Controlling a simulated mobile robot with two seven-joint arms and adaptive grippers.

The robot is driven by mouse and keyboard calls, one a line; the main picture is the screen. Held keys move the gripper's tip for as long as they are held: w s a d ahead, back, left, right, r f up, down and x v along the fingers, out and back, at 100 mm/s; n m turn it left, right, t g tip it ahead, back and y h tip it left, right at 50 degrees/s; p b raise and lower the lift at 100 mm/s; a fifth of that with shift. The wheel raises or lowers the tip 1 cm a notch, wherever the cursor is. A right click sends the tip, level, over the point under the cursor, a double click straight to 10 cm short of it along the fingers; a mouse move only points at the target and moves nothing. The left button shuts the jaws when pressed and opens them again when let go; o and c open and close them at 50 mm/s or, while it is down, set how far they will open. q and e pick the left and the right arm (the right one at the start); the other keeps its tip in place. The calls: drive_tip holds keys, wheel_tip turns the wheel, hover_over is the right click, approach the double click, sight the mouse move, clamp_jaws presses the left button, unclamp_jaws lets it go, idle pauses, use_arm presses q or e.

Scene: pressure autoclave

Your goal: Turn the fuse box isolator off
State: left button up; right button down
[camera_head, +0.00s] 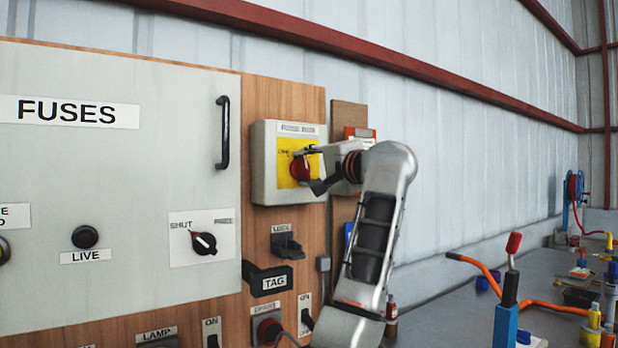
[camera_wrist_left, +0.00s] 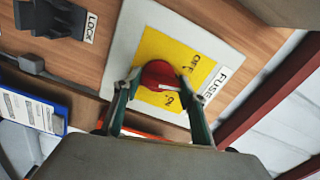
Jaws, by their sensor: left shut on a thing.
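The fuse isolator is a grey box (camera_head: 262,165) on the wooden board, with a yellow plate (camera_head: 285,180) and a red rotary knob (camera_head: 299,168). My left gripper (camera_head: 311,169) reaches it from the right, its fingers at the knob. In the left wrist view the red knob (camera_wrist_left: 158,73) sits between the two fingertips (camera_wrist_left: 157,84), which are shut on it from either side. The yellow plate (camera_wrist_left: 200,68) carries two small position labels beside the knob. I cannot tell for certain which one the knob points at. My right gripper is in neither view.
Left of the isolator is the grey fuse panel (camera_head: 120,235) with a black handle (camera_head: 223,132) and a SHUT switch (camera_head: 203,243). Below are a black lock holder (camera_head: 286,245) and a TAG holder (camera_head: 268,279). A bench (camera_head: 450,290) with tools stands at the right.

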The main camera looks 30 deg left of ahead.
use_arm(q)
drive_tip(key=n+b, duration=0.1)
drive_tip(key=n, duration=0.1)
drive_tip(key=shift+n, duration=0.4)
drive_tip(key=shift+n+b, duration=0.6)
drive_tip(key=shift+n, duration=0.1)
drive_tip(key=shift+s+r+n+b, duration=0.1)
drive_tip(key=shift+n+b, duration=0.35)
drive_tip(key=shift+n, duration=0.45)
drive_tip(key=shift+r+n, duration=0.1)
drive_tip(key=shift+n, duration=0.2)
drive_tip(key=o, duration=0.8)
drive_tip(key=shift+o, duration=1.3)
drive_tip(key=shift+s, duration=0.1)
